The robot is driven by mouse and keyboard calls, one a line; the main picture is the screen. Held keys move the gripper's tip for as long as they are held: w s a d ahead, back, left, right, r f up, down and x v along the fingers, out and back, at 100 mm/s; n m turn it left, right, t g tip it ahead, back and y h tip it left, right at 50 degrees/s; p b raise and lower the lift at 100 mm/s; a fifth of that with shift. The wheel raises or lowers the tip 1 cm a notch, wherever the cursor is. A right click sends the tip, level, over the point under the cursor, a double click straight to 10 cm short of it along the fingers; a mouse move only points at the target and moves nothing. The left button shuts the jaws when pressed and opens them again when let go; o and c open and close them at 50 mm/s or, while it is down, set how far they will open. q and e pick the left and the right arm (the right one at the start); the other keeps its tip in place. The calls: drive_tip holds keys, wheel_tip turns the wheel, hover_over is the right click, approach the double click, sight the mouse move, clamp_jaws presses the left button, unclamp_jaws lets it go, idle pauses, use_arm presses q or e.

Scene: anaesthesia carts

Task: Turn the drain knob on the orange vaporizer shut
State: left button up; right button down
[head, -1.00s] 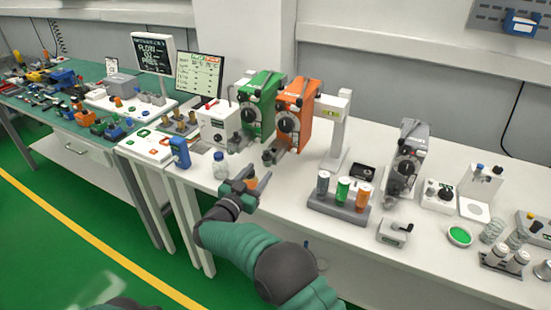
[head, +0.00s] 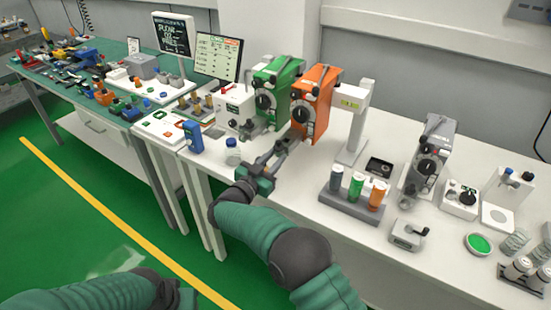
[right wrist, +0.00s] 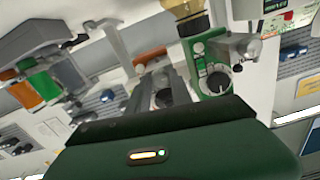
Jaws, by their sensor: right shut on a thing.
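The orange vaporizer (head: 316,90) stands on the white bench, right of the green vaporizer (head: 283,80). A dark dial is on its front. My right gripper (head: 288,143) reaches to the low front of the orange vaporizer and is shut on the drain knob there. The knob is mostly hidden by the fingers, and its turn angle cannot be told. In the right wrist view the fingers (right wrist: 160,93) close around a dark round part, with a bit of orange body (right wrist: 150,55) beyond. My left arm shows at the lower left of the head view, its gripper not visible.
A blue-capped bottle (head: 232,152) and a blue device (head: 194,138) stand left of my right gripper. A rack with coloured cylinders (head: 351,205) stands to the right, before a white post (head: 358,125). A grey vaporizer (head: 430,155) is farther right.

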drive_tip(key=shift+w, duration=0.1)
drive_tip(key=shift+f+m+b, duration=0.1)
drive_tip(key=shift+m+b, duration=0.45)
drive_tip(key=shift+m, duration=0.05)
drive_tip(key=shift+m+b, duration=0.35)
drive_tip(key=shift+m, duration=0.45)
drive_tip(key=shift+r, duration=0.2)
drive_tip(key=c, duration=1.1)
unclamp_jaws()
drive_tip(key=shift+f, duration=0.1)
drive_tip(key=shift+c, duration=0.2)
